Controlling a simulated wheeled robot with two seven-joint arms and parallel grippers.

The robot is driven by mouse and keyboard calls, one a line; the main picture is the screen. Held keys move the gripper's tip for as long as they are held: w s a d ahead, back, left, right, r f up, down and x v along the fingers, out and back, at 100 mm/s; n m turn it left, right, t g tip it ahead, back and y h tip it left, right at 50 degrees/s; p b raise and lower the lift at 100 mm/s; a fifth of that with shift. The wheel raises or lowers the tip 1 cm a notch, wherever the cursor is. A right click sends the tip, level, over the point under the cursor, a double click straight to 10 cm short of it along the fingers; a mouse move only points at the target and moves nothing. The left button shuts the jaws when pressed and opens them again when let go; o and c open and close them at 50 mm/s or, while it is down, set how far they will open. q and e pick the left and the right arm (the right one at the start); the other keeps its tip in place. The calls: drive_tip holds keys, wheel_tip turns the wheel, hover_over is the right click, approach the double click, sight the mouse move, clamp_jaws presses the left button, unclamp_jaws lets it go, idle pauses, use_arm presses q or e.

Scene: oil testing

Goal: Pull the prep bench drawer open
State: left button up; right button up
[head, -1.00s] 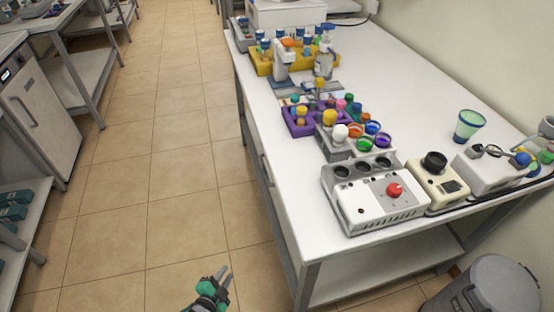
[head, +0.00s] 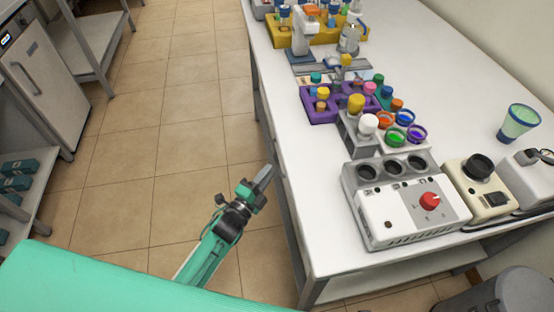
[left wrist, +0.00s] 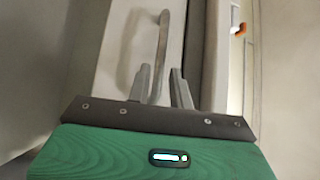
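The prep bench (head: 325,215) is a long white table on the right in the head view. My left gripper (head: 262,180) is at its left side, below the tabletop edge. In the left wrist view, a vertical metal bar handle (left wrist: 161,50) stands on a pale drawer front (left wrist: 118,55). The fingers of my left gripper (left wrist: 161,88) are apart, with the lower part of the handle between them. A gap shows between the handle and the right finger, so it is not gripped. The drawer looks closed. My right gripper is not in view.
On the bench stand a white device with a red knob (head: 415,210), a purple rack (head: 322,112), a yellow rack (head: 325,33) and a green cup (head: 518,122). A grey bin (head: 500,295) is at the lower right. The tiled floor (head: 160,150) left of the bench is clear.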

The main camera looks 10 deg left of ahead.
sight(277, 160)
use_arm(q)
drive_tip(key=x, duration=0.5)
drive_tip(key=shift+w+d, duration=0.15)
drive_tip(key=shift+w, duration=0.15)
clamp_jaws()
